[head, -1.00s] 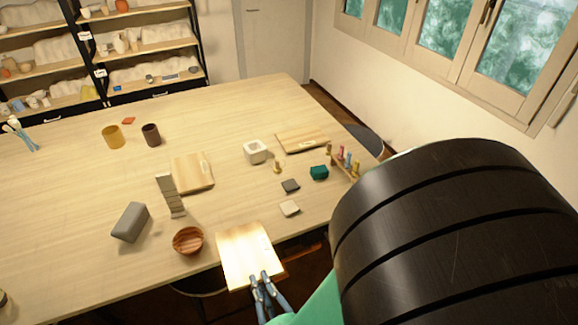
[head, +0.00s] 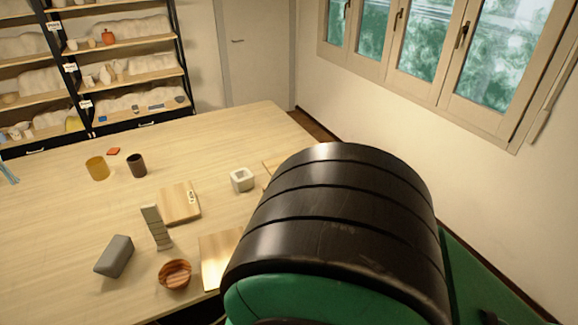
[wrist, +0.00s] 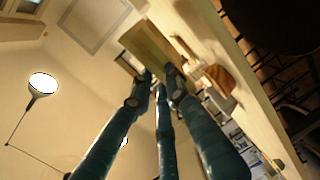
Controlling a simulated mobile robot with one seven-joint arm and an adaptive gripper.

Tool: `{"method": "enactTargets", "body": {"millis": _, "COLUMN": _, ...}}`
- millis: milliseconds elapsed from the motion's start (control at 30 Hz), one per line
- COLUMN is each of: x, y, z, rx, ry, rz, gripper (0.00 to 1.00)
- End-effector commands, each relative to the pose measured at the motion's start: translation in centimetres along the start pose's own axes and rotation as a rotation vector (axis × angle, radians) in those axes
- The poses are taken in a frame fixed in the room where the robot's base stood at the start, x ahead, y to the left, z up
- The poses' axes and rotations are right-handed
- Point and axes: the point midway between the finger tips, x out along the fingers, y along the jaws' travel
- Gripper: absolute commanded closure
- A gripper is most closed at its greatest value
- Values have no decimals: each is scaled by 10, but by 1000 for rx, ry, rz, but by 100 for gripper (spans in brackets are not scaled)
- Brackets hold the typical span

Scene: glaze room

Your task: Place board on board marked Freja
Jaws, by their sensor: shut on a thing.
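A pale wooden board (head: 218,258) is held by my gripper near the table's front edge, right of the striped bowl; my arm hides its right part in the head view. In the wrist view the board (wrist: 150,45) extends beyond my gripper (wrist: 160,78), whose blue fingers are shut on its near end. The gripper is hidden in the head view. A second board (head: 176,204) lies on the table with a small label at its right side; the lettering is too small to read. A third board (head: 269,166) shows only a corner past my arm.
A ridged grey upright piece (head: 156,228), a grey block (head: 115,256) and the striped bowl (head: 174,274) stand left of the held board. A white square pot (head: 242,179) is behind. Yellow (head: 97,168) and brown (head: 137,165) cups stand farther back.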

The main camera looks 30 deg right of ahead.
Motion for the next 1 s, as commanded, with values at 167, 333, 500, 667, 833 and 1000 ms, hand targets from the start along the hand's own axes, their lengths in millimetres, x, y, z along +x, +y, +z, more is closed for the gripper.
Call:
{"method": "enactTargets", "body": {"millis": 167, "x": 27, "y": 6, "z": 5, "rx": 6, "ry": -28, "rz": 14, "gripper": 100}}
{"method": "enactTargets", "body": {"millis": 333, "x": 52, "y": 11, "z": 12, "rx": 8, "ry": -49, "rz": 27, "gripper": 100}}
{"method": "enactTargets", "body": {"millis": 500, "x": 78, "y": 17, "z": 22, "rx": 10, "ry": -71, "rz": 40, "gripper": 100}}
{"method": "enactTargets", "body": {"millis": 667, "x": 103, "y": 22, "z": 35, "rx": 12, "ry": -92, "rz": 51, "gripper": 100}}
{"method": "enactTargets", "body": {"millis": 833, "x": 129, "y": 28, "z": 52, "rx": 14, "ry": -115, "rz": 62, "gripper": 100}}
{"method": "enactTargets", "body": {"millis": 1000, "x": 154, "y": 34, "z": 72, "rx": 16, "ry": -137, "rz": 75, "gripper": 100}}
